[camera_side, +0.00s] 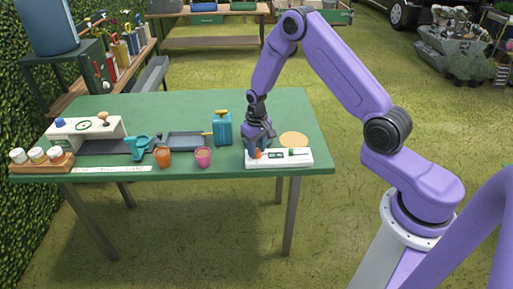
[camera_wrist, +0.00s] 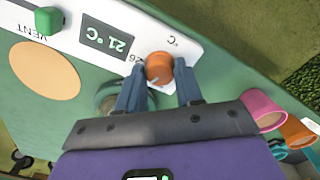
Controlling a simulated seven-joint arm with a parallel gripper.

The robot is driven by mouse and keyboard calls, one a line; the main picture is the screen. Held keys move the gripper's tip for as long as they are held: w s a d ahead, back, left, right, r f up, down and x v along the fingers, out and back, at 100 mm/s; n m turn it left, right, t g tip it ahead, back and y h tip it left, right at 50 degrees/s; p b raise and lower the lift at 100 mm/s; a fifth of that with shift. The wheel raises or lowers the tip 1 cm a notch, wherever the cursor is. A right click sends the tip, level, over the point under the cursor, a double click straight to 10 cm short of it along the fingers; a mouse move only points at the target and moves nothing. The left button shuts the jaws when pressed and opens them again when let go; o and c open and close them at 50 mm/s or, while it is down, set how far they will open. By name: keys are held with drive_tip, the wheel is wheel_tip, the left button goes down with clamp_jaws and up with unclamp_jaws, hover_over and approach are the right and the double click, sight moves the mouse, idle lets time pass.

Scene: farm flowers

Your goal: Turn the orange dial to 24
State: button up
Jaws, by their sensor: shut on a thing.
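The orange dial (camera_wrist: 159,67) sits on a white control panel (camera_side: 295,158) at the right front of the green table. In the wrist view the panel's display (camera_wrist: 104,39) reads 21 °C, upside down in the picture. My gripper (camera_wrist: 158,85) is shut on the orange dial, with a blue finger on each side of it. In the side view the dial (camera_side: 258,154) shows just below my gripper (camera_side: 257,146). A "26" mark is partly visible beside the dial; the rest of the scale is hidden by the fingers or too small to read.
A green knob (camera_wrist: 48,19) marked VENT is on the same panel. A round tan disc (camera_side: 293,139) lies behind the panel. A teal can (camera_side: 222,128), a pink pot (camera_side: 203,157) and an orange pot (camera_side: 162,156) stand left of my gripper.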

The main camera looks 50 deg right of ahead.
sight(257, 150)
drive_tip(key=shift+m, duration=0.3)
drive_tip(key=o, duration=1)
drive_tip(key=shift+o, duration=0.2)
drive_tip(key=shift+r, duration=0.1)
wheel_tip(257, 150, up, 17)
drive_tip(key=shift+r, duration=0.1)
